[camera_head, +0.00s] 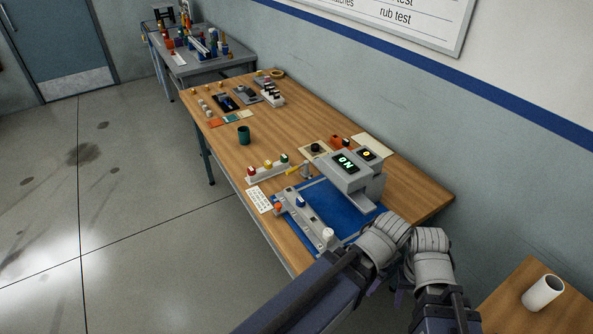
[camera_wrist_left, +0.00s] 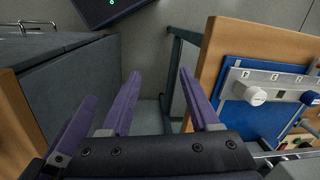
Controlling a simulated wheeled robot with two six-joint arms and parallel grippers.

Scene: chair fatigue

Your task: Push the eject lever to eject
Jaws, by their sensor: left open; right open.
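A grey device (camera_head: 352,172) with two lit displays stands at the back of a blue mat (camera_head: 345,207). A grey rail (camera_head: 305,218) with orange, blue and white knobs lies along the mat's left side. The white knob (camera_wrist_left: 251,94) and the rail also show in the left wrist view. A small yellow bar (camera_head: 293,171) lies beside a grey post left of the device. I cannot tell which part is the eject lever. My left gripper (camera_wrist_left: 160,73) is open and empty, beside the table edge. My right gripper (camera_head: 400,296) shows only partly, near the table's front right, touching nothing visible.
A white cup (camera_head: 542,292) stands on another wooden surface at the lower right. The wall runs along the table's back. Floor at the left is clear.

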